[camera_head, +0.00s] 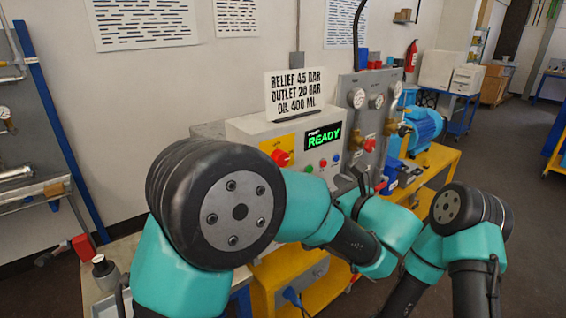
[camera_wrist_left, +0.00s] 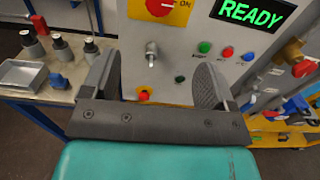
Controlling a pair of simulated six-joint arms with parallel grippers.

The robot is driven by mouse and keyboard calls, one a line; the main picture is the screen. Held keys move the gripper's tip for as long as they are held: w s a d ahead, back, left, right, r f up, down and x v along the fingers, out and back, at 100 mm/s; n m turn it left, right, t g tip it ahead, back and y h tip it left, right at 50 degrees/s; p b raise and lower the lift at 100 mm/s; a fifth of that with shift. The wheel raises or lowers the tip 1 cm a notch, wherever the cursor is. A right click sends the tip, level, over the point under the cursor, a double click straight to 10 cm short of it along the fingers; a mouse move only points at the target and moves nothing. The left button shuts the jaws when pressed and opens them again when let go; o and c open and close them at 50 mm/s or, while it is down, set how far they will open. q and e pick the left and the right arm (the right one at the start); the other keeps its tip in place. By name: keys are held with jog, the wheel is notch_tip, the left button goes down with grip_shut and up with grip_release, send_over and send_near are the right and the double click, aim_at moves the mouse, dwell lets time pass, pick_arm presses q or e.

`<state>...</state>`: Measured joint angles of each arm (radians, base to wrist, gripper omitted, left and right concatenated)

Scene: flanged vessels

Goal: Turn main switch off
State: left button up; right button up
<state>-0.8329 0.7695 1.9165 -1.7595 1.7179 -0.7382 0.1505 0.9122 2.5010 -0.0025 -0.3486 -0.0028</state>
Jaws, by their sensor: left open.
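The main switch, a red rotary knob (camera_head: 282,157) on a yellow plate, is on the front of a pale control box (camera_head: 240,128). In the left wrist view the red knob (camera_wrist_left: 159,7) shows at the top edge, partly cut off, with "ON" printed to its right. My left gripper (camera_wrist_left: 155,78) is open and empty, its two fingers apart below the knob and not touching it. In the head view the left gripper (camera_head: 364,182) is partly hidden by my wrist. My right gripper is not in view.
A green READY display (camera_head: 323,135) is lit beside the switch. Small coloured buttons (camera_wrist_left: 227,51) and a metal toggle (camera_wrist_left: 151,55) sit below. A gauge panel (camera_head: 372,100) and blue motor (camera_head: 424,127) stand to the right. A side bench (camera_wrist_left: 50,85) holds small canisters.

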aim_at(283, 161)
pick_arm(q)
jog(key=x, duration=1.7)
jog(key=shift+w+a, duration=0.1)
jog(key=shift+a, duration=0.1)
jog(key=c, duration=0.9)
